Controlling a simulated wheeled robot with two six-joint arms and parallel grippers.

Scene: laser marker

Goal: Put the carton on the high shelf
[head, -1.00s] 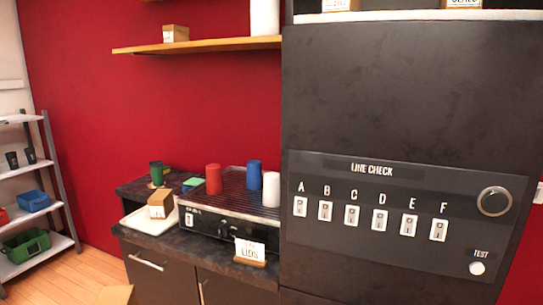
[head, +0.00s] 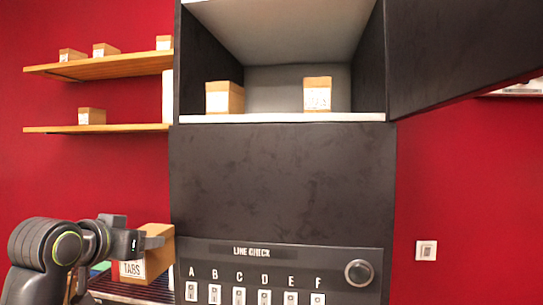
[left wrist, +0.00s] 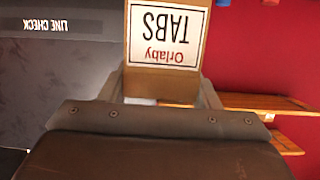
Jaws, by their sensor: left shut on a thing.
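A brown carton with a white "Orlaby TABS" label (left wrist: 165,40) fills the top middle of the left wrist view, with its lettering upside down there. It also shows at the lower left of the head view (head: 160,262). My left gripper (left wrist: 160,88) is shut on this carton, one finger on each side, holding it in front of the dark cabinet's left side. The cabinet's high shelf (head: 290,118) has a pale front edge and stands open. Two cartons sit on it, one at the left (head: 224,98) and one right of centre (head: 317,95). My right gripper is not in view.
An open dark door (head: 465,50) hangs to the right of the high compartment. Two wooden wall shelves, upper (head: 100,66) and lower (head: 100,129), hold small cartons at the left. Bare shelf shows between the two cabinet cartons. A switch panel (head: 285,275) is below.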

